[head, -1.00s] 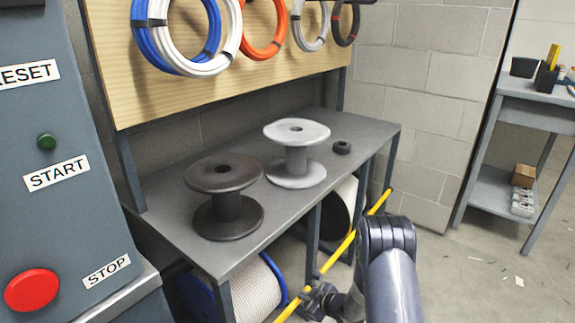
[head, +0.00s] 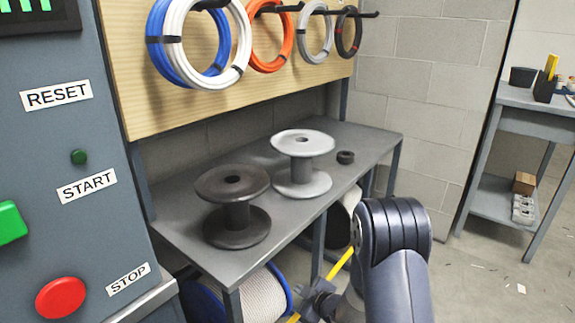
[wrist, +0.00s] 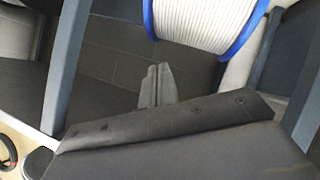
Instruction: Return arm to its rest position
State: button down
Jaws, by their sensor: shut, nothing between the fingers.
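My arm (head: 398,250) rises from the bottom right of the head view, bent at a dark rounded joint. My gripper (head: 315,298) is low beside the bench's front legs, small and partly cut off by the lower edge. In the wrist view my gripper's fingers (wrist: 157,85) are together with nothing between them. A white rope spool with blue flanges (wrist: 205,22) is beyond them at the top of that view, apart from the fingertips. The same spool (head: 262,297) shows under the bench in the head view.
A grey bench (head: 180,238) carries a dark spool (head: 233,190), a grey spool (head: 303,145) and a small black ring (head: 345,157). A control panel (head: 60,140) stands left. Floor right of my arm (head: 480,275) is mostly clear.

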jog(key=s+a+r+n+t+h, duration=0.1)
jog(key=s+a+r+n+t, duration=0.1)
jog(key=s+a+r, duration=0.3)
jog(key=shift+s+r, duration=1.45)
